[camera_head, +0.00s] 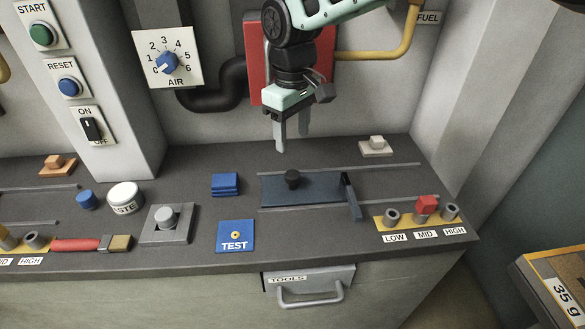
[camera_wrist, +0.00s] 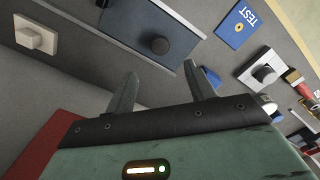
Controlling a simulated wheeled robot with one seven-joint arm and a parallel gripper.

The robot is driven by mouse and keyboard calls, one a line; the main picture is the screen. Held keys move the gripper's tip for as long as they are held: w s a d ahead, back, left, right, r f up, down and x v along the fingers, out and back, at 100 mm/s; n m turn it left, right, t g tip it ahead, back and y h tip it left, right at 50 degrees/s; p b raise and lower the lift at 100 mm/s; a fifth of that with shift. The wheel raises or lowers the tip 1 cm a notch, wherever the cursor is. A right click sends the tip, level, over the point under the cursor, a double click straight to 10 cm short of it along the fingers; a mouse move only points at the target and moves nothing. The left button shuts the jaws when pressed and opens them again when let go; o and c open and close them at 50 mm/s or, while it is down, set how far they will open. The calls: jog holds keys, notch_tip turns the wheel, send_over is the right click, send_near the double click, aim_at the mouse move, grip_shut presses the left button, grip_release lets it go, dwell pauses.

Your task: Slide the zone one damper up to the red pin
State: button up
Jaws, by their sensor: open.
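A dark blue sliding damper plate (camera_head: 325,187) lies between two thin rails on the counter; its black knob (camera_head: 292,179) stands upright. A blue arm (camera_head: 350,197) sticks out at the plate's right end. The red pin (camera_head: 427,205) stands at the middle socket, marked MID, to the right of the arm and apart from it. No zone label is readable. My gripper (camera_head: 292,143) is open and empty, above and behind the knob, fingers pointing down. The wrist view shows the plate (camera_wrist: 125,22) and knob (camera_wrist: 159,45) beyond my open fingers (camera_wrist: 162,74).
Grey sockets marked LOW (camera_head: 392,217) and HIGH (camera_head: 450,212) flank the pin. A pale block (camera_head: 376,146) stands behind the right rail end. Blue blocks (camera_head: 225,184), a TEST pad (camera_head: 235,236) and a grey knob box (camera_head: 167,223) lie left. A red panel (camera_head: 258,70) is behind my arm.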

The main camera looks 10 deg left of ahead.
aim_at(293, 174)
notch_tip(293, 174, down, 11)
jog(key=shift+r+p, duration=0.2)
jog(key=shift+p, duration=0.35)
